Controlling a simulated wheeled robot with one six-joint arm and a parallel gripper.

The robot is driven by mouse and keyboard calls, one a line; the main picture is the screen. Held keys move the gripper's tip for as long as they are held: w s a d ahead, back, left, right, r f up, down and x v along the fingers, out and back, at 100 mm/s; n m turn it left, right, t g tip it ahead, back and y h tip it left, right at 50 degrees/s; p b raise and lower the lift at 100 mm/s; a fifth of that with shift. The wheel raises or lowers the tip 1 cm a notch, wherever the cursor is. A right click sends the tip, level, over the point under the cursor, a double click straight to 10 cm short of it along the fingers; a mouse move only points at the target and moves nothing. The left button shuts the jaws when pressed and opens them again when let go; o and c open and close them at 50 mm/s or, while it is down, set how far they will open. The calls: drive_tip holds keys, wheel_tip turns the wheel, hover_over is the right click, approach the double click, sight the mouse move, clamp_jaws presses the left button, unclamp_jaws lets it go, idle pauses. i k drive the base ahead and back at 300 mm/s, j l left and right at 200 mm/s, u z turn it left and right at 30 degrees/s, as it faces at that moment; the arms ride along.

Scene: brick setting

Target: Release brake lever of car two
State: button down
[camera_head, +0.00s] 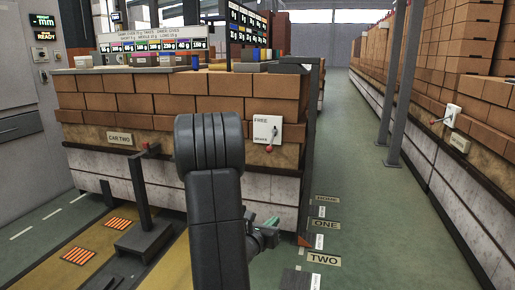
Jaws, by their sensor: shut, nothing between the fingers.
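Car two is a brick-loaded car (180,108) with a "CAR TWO" sign (119,137) on its near side. A white panel (267,128) at its right end reads "FREE" at the top, with what looks like "BRAKE" lower down. The brake lever (270,144) has a red knob and points down, toward the lower label. My gripper (270,224) is shut and empty, below the panel and apart from the lever. My arm hides part of the car and most of the gripper.
A second white lever panel (452,115) is on the brick stack at the right. A dark post on a block (143,238) stands at the lower left. Floor plates read "ONE" (326,224) and "TWO" (323,259). The green aisle (375,215) is clear; grey posts (403,85) stand beside it.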

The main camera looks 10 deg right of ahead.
sight(269, 149)
drive_tip(key=i+l+u, duration=0.4)
drive_tip(key=i+l, duration=0.65)
drive_tip(key=i, duration=0.1)
